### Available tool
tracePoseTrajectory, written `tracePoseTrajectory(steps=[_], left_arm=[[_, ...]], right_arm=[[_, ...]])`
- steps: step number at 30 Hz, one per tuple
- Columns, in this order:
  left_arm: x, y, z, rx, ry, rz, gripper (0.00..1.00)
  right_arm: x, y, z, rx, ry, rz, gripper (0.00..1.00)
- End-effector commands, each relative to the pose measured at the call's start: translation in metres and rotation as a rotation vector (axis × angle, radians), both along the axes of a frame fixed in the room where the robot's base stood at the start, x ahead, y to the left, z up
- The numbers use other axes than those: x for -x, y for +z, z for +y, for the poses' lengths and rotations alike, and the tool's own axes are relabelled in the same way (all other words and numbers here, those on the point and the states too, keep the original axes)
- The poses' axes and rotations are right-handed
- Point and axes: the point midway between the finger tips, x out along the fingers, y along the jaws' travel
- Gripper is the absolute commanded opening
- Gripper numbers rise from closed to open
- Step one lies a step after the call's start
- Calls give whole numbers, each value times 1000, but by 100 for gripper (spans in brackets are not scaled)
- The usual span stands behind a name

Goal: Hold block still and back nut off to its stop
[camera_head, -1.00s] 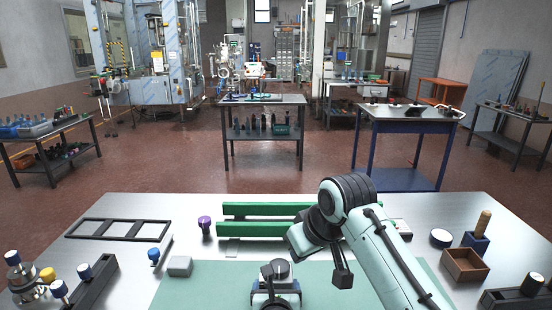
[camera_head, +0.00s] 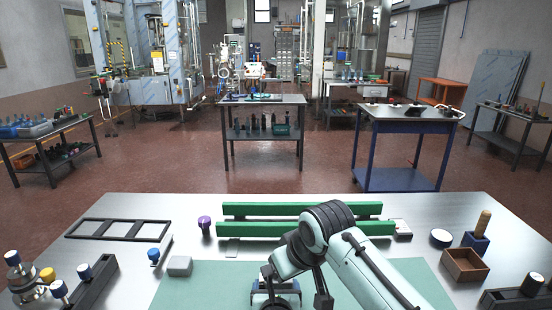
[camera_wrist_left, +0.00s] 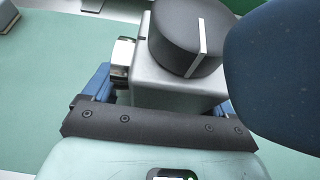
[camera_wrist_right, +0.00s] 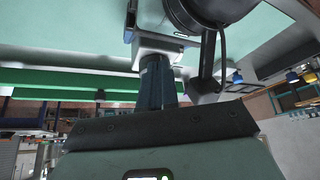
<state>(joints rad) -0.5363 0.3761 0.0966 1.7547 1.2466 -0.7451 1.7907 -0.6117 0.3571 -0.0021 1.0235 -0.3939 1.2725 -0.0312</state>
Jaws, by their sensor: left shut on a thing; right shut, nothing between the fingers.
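My left gripper (camera_wrist_left: 150,105) is shut on a grey metal block (camera_wrist_left: 180,92), its blue fingers at the block's sides. A black round cap with a white line (camera_wrist_left: 190,38) sits on top of the block, and a silver piece (camera_wrist_left: 123,58) sticks out on its left; I cannot tell which is the nut. In the head view my left gripper (camera_head: 276,287) is at the front middle, and my right wrist covers the block. In the right wrist view my right gripper (camera_wrist_right: 155,70) is shut and empty, its tips close to a silver part (camera_wrist_right: 160,48); contact is unclear.
A green mat (camera_head: 210,285) covers the table front. Behind are green rails (camera_head: 300,210) and a black frame (camera_head: 118,230). A small grey block (camera_head: 180,266) and a blue-topped knob (camera_head: 154,255) stand left. A brown box (camera_head: 465,266) is at right.

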Motion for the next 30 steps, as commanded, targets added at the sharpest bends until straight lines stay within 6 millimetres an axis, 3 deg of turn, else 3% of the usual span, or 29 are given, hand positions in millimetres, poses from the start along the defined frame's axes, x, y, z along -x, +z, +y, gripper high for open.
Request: tracePoseTrajectory(steps=[9,30], left_arm=[[0,0,1,0,2,0,44],[0,0,1,0,3,0,44]], right_arm=[[0,-19,0,1,0,0,0],[-3,-19,1,0,0,0,0]])
